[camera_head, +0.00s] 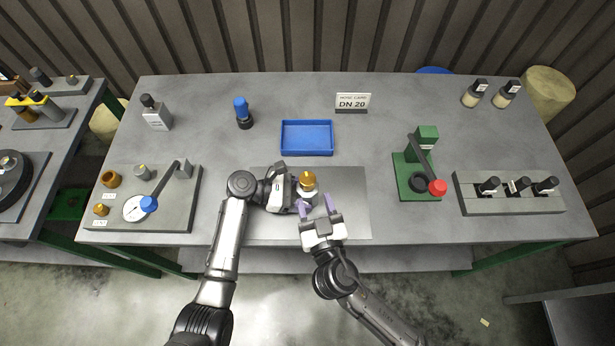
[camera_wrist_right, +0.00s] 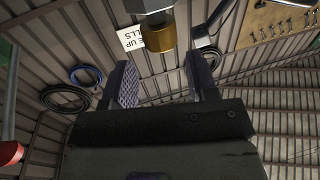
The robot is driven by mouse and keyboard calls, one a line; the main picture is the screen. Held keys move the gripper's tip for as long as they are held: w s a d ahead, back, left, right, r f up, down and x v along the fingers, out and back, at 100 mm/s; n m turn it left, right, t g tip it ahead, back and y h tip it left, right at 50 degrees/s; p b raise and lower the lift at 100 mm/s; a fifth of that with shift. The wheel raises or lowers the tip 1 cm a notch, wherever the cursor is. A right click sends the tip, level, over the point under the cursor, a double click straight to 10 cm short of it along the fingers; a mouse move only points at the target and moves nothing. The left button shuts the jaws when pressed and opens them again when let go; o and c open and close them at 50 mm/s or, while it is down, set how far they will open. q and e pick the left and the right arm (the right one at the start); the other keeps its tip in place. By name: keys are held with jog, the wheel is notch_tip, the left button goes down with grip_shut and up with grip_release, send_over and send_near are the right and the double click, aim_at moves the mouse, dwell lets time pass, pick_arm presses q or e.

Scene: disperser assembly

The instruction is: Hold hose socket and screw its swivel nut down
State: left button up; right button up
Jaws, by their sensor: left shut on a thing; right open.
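A brass swivel nut (camera_head: 307,180) sits at the top of a pale grey hose socket (camera_head: 309,192) over the middle of the bench. My left gripper (camera_head: 300,194) comes in from the left and is shut on the hose socket, partly hiding it. My right gripper (camera_head: 318,206) is open and empty, just in front of the socket. In the right wrist view the brass nut (camera_wrist_right: 158,38) shows beyond the fingertips and between their lines, apart from my open right gripper (camera_wrist_right: 165,78). Whether the nut's thread is engaged cannot be told.
A blue tray (camera_head: 307,153) lies empty behind the grippers. A green press with a red-knobbed lever (camera_head: 437,187) stands right; a gauge fixture with a blue-knobbed lever (camera_head: 148,204) stands left. A blue-topped black fitting (camera_head: 242,112) and a DN 20 sign (camera_head: 352,102) stand behind.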

aim_at(306, 187)
jog(key=shift+x, duration=3.4)
jog(key=c, duration=0.6)
jog(key=shift+m+h, duration=0.7)
jog(key=shift+h, duration=0.4)
jog(key=shift+c, duration=0.2)
jog(key=shift+m+h, duration=1.6)
jog(key=shift+h, duration=0.9)
jog(key=o, duration=0.6)
jog(key=shift+o, duration=0.2)
